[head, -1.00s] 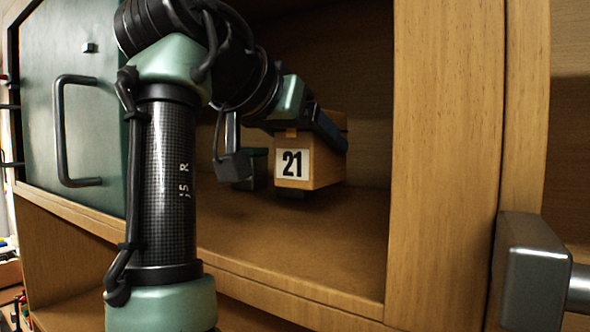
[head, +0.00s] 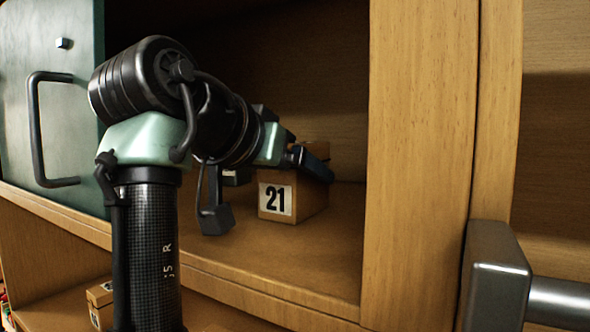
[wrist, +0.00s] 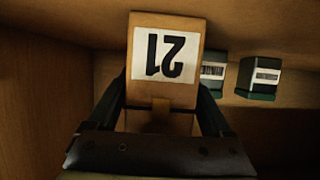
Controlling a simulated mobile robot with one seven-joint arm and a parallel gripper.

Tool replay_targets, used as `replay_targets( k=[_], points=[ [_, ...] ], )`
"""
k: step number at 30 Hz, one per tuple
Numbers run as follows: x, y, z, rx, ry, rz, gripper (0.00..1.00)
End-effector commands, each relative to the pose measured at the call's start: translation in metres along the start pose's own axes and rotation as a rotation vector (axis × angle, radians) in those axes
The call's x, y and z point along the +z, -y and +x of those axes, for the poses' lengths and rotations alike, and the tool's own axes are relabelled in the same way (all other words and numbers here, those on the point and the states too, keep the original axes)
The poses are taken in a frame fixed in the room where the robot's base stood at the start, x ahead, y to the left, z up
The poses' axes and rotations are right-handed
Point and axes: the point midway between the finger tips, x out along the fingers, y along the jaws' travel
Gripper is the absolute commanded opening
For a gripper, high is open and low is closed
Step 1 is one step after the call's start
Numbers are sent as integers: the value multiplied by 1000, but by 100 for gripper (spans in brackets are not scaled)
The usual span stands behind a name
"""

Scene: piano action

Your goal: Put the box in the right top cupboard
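The box (head: 288,198) is light wood with a white label reading 21. It is inside the open cupboard (head: 300,262) and appears to rest on its shelf floor. In the wrist view the box (wrist: 165,90) lies between my two fingers, its label upside down. My gripper (head: 305,160) reaches into the cupboard from the left, and its fingers (wrist: 163,95) appear pressed to the box's sides. The contact is dark and hard to see. The far side of the box is hidden.
Two small dark green boxes with white labels (wrist: 212,75) (wrist: 262,77) stand beside the box. A green door (head: 50,110) with a dark handle is at the left. A wooden post (head: 418,150) bounds the opening at right. Another small labelled box (head: 100,300) is on the lower shelf.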

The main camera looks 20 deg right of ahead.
Motion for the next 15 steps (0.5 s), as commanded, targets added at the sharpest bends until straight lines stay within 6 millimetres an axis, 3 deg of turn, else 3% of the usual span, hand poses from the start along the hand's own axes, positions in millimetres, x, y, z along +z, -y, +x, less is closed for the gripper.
replay_targets(
  k=[2,11,15],
  points=[
    [0,0,0,0,0,0,100],
    [-4,0,-2,0,0,0,100],
    [-3,1,-18,-2,-2,-1,100]
  ],
)
